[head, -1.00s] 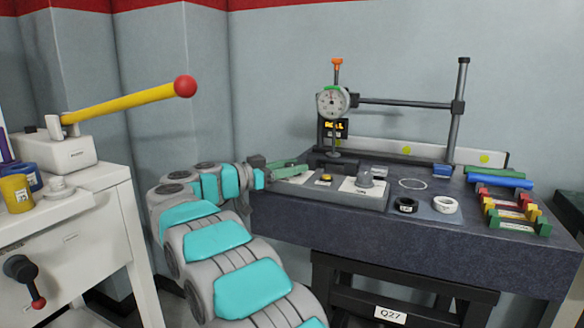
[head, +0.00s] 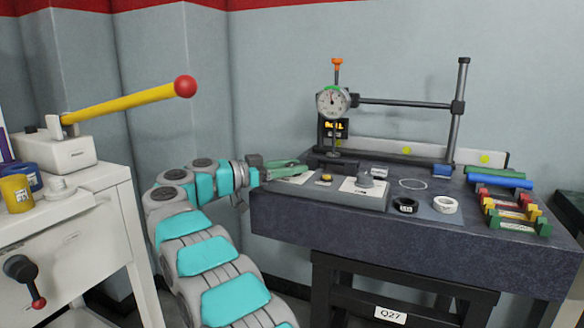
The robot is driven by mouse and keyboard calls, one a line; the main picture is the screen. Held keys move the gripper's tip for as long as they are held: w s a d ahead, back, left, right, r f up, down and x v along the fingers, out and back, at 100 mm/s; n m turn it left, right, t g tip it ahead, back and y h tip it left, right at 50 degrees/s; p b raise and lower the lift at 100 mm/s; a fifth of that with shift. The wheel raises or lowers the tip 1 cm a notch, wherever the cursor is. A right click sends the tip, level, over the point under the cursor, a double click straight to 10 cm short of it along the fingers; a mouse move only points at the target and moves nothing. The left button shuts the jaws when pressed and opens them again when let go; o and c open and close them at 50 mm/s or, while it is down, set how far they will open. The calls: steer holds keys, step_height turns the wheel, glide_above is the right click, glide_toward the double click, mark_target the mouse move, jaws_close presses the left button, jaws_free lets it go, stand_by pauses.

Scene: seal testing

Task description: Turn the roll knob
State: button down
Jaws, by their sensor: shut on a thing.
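My gripper (head: 287,170), with green fingers, is at the left end of the low grey control panel (head: 345,197) on the dark bench. It is shut on a small part there, which I take to be the roll knob; the fingers hide it. A yellow button (head: 326,178) sits right of the fingers. A grey knob-like piece (head: 366,181) stands on a white label farther right, apart from my gripper.
The dark bench (head: 420,240) holds a black ring (head: 405,205), a white ring (head: 445,204) and a rack of coloured pieces (head: 515,211) at right. The gauge post and crossbar (head: 405,102) rise behind. A yellow lever (head: 120,103) with a red ball juts out at left.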

steer(key=shift+r, duration=0.1)
steer(key=shift+c, duration=1.9)
jaws_free()
steer(key=shift+a, duration=0.1)
steer(key=shift+v, duration=3.85)
